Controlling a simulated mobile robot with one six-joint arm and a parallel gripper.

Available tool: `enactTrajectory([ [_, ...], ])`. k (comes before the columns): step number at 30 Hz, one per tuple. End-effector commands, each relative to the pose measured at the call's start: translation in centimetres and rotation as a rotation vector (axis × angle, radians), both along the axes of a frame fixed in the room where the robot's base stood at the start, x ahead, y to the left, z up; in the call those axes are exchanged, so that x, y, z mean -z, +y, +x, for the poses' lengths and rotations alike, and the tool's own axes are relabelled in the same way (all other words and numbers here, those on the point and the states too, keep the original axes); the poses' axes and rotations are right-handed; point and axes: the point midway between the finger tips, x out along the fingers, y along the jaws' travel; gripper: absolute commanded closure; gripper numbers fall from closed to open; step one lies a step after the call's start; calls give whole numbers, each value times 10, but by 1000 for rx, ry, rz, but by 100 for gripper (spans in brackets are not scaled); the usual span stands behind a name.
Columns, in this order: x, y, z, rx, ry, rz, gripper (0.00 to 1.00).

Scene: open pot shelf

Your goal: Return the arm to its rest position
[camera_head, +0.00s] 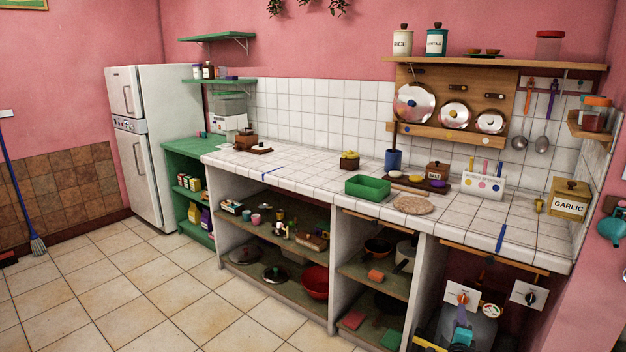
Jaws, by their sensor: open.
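My arm and my gripper do not show clearly anywhere in the head view, so I cannot see the arm's pose. The white-tiled counter (322,172) runs from the green cabinet to the right wall. Open pot shelves are below it. A red pot (315,282) stands on the lower left shelf, with lids (275,274) beside it. A dark pan (377,247) and a pale pot (405,256) stand on the upper right shelf.
A green bin (367,187) and a round woven mat (411,205) lie on the counter. A white fridge (150,140) stands at the left. Lids hang on a wooden rack (430,134). Under the right counter end is a blue object (462,337). The tiled floor (150,290) is mostly clear.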

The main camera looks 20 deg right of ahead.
Motion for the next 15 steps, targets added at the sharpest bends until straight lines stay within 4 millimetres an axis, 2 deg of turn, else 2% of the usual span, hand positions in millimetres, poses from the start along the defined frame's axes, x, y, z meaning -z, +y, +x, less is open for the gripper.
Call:
enactTrajectory([
  [1, 3, 21, 13, -29, 7, 8, 54],
  [6, 22, 80, 44, -108, 39, 43, 54],
  [15, 70, 189, 76, -238, 181, 99, 54],
])
